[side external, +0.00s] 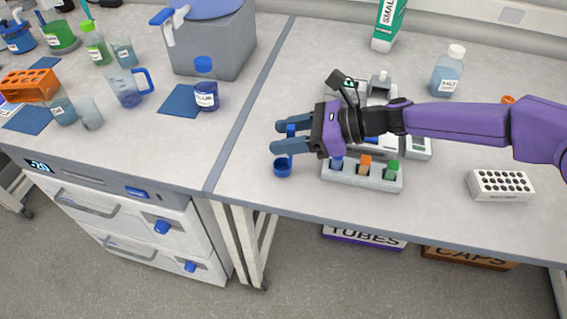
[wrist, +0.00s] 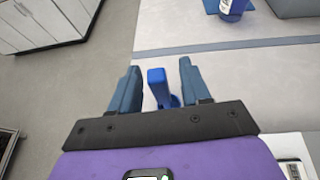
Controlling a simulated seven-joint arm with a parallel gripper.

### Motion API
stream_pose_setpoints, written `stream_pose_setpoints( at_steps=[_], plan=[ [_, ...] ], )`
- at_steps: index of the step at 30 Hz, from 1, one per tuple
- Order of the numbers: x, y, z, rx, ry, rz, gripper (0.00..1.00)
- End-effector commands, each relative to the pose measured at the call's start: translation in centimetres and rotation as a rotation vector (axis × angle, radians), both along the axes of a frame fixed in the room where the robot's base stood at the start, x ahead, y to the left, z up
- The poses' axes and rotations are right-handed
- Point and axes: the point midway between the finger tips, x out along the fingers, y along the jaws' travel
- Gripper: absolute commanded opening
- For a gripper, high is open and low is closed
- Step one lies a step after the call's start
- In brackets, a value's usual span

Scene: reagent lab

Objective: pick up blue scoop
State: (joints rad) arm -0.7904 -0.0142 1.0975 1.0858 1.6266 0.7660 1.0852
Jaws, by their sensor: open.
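The blue scoop (side external: 282,168) stands on the right-hand bench near its front left corner, with its round cup low and its handle rising. My gripper (side external: 276,136) is over it, pointing left, with its blue-grey fingers apart. In the wrist view the scoop's blue handle (wrist: 156,78) stands between the two fingers of my gripper (wrist: 158,68), with a visible gap on both sides. The fingers hide part of the handle in the side view.
A grey rack (side external: 361,181) with blue, orange and green pieces sits close by, below my wrist. A white rack with holes (side external: 501,186) stands farther right. A blue-capped jar (side external: 206,95) stands on a blue mat across the bench seam. The bench's front edge is near the scoop.

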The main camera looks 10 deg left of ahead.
Motion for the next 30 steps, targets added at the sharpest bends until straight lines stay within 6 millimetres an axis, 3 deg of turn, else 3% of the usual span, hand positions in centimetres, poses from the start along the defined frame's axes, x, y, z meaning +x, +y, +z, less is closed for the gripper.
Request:
stream_pose_setpoints(
  at_steps=[4,8,9,22,30],
  plan=[
    [0.0,0.0,0.0,0.0,0.0,0.0,0.47],
    [0.0,0.0,0.0,0.0,0.0,0.0,0.04],
    [0.0,0.0,0.0,0.0,0.0,0.0,0.0],
    [0.0,0.0,0.6,0.001,-0.001,-0.001,0.0],
    [-0.1,-0.2,3.6,0.001,-0.001,-0.001,0.0]
  ],
)
